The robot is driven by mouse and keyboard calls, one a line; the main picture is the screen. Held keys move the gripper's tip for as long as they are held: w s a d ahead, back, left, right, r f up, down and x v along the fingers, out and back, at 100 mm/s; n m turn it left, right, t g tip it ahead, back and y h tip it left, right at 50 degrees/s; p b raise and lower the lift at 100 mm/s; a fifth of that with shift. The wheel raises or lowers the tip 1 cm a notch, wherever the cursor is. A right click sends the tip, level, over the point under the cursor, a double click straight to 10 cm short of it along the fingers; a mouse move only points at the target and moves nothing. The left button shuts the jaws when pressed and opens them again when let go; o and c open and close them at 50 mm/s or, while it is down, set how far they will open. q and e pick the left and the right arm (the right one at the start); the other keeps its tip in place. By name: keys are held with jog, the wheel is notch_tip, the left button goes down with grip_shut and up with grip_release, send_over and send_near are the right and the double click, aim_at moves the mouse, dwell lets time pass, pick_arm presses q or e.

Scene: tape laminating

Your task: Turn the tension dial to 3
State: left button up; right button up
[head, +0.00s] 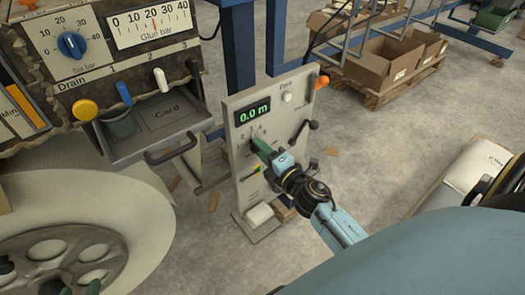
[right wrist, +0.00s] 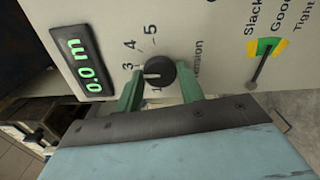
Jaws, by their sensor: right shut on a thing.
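The tension dial (right wrist: 160,72) is a round black knob on the grey panel (head: 240,180), below the green 0.0 m display (head: 253,111). My right gripper (right wrist: 160,88) is shut on the dial, with one green finger on each side of it. In the right wrist view the dial's white mark points left, a little below the 3. In the head view the right gripper (head: 262,150) covers the dial. My left gripper (head: 48,279) is open at the bottom left, only its green fingertips showing.
A slack-to-tight gauge (right wrist: 265,48) sits beside the dial. A black crank handle (head: 301,130) and an orange knob (head: 322,81) are at the panel's right edge. A large tape roll (head: 140,210) and a card tray (head: 150,148) stand to the left.

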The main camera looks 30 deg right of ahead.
dwell(0.5)
pick_arm(q)
jog(key=shift+s+f, duration=0.1)
jog(key=shift+s, duration=0.05)
pick_arm(e)
jog(key=o, duration=1)
jog(key=shift+s, duration=0.15)
pick_arm(q)
jog(key=s+a+f+g+y+p, duration=0.1)
jog(key=s+a+f+g, duration=0.1)
jog(key=s+f+g, duration=0.2)
jog(key=shift+s+a, duration=0.15)
jog(key=shift+s, duration=0.25)
pick_arm(e)
jog(key=s, duration=0.8)
jog(key=s+d, duration=0.1)
jog(key=s, duration=0.4)
